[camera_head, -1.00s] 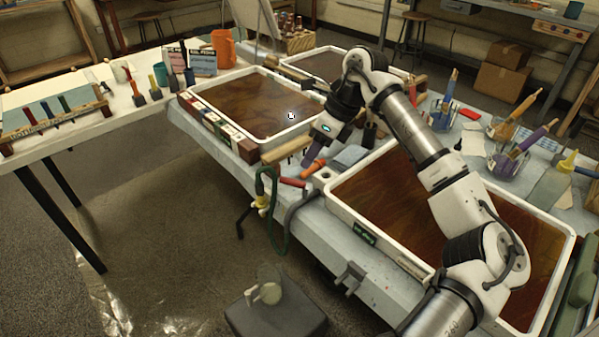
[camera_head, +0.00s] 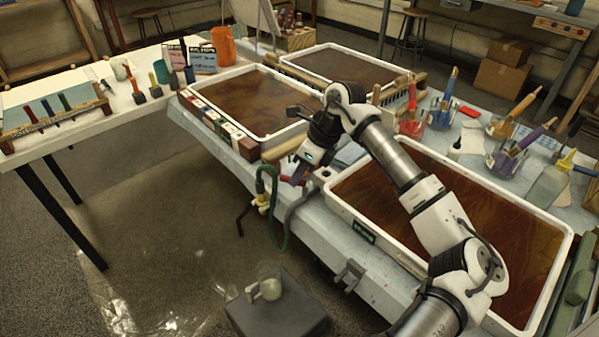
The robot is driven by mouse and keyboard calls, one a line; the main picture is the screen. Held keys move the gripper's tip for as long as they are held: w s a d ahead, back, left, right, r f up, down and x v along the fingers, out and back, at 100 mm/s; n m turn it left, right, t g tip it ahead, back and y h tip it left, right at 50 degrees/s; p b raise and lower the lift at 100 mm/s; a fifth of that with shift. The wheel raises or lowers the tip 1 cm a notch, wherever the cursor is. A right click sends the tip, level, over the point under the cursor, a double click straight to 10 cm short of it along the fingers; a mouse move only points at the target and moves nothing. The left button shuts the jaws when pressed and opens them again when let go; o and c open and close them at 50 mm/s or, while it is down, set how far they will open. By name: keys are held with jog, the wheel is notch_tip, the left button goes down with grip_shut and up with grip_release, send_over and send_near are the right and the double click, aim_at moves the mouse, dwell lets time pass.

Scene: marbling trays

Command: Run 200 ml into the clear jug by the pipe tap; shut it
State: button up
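The clear jug (camera_head: 270,281) stands upright on a dark box on the floor at bottom centre. Something pale shows low in it; I cannot read a level. The pipe tap, with a yellow fitting (camera_head: 262,200) and a looping green hose (camera_head: 286,222), is at the table's front edge, above and behind the jug. My gripper (camera_head: 296,180) points down just right of the yellow fitting. Its fingers are small and partly hidden, so opening and contact are unclear. No stream of liquid is visible.
Marbling trays with brown liquid lie left (camera_head: 193,92), behind (camera_head: 315,49) and right (camera_head: 345,208) of my arm. A grey clamp (camera_head: 350,275) juts from the table edge. Jars of brushes crowd the right side. Floor left of the box is clear.

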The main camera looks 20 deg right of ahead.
grip_shut()
jog(key=m+b, duration=0.2)
jog(key=b, duration=0.1)
jog(key=shift+d+f+t, duration=0.2)
jog(key=shift+f+t, duration=0.2)
jog(key=shift+d+r+m+t+h+b, duration=0.15)
jog(key=shift+m+t+h+b, duration=0.2)
jog(key=shift+m+b, duration=0.8)
jog(key=shift+w+d+r+m+t+h+b, duration=0.1)
jog(key=shift+r+m+t+h+b, duration=0.2)
jog(key=shift+m+b, duration=0.35)
jog(key=o, duration=0.6)
grip_release()
jog(key=shift+o, duration=0.2)
